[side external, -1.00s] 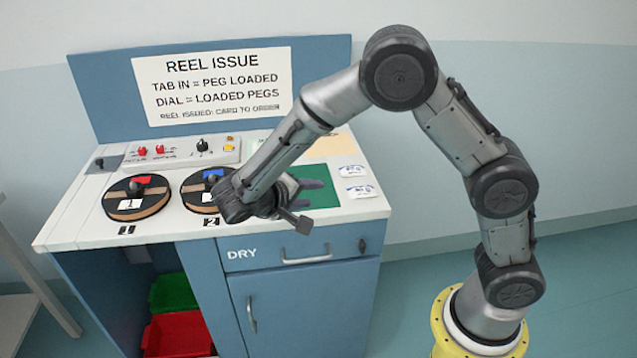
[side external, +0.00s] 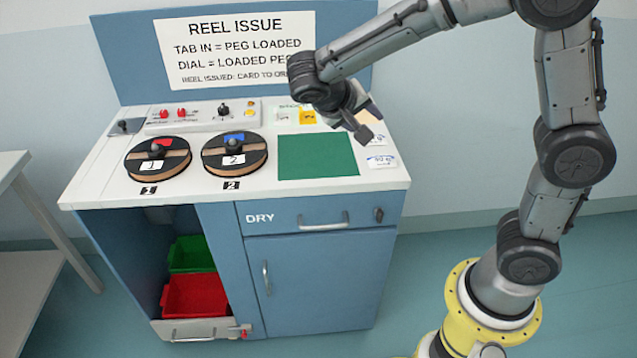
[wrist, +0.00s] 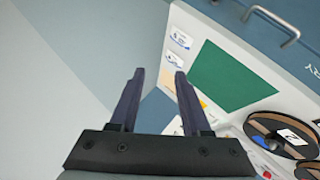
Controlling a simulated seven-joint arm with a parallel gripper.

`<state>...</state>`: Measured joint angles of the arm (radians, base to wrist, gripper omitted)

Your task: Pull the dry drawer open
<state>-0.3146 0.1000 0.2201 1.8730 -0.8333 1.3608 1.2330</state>
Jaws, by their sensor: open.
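The DRY drawer (side external: 290,217) is shut in the blue cabinet's front, just under the white top. Its grey bar handle (side external: 323,222) is at mid-front, with a dark knob or lock (side external: 379,215) to its right. The handle also shows at the upper right in the wrist view (wrist: 272,22). My gripper (side external: 370,134) is above the right part of the top, higher than the drawer and apart from its handle. In the wrist view its two dark fingers (wrist: 158,80) are spread with nothing between them.
A green mat (side external: 317,156) lies on the top. Reels 1 (side external: 178,166) and 2 (side external: 216,166) stand left of it, before a control panel (side external: 190,114). Below, a door handle (side external: 266,279) shows, and green (side external: 192,252) and red (side external: 195,297) bins sit in the open bay.

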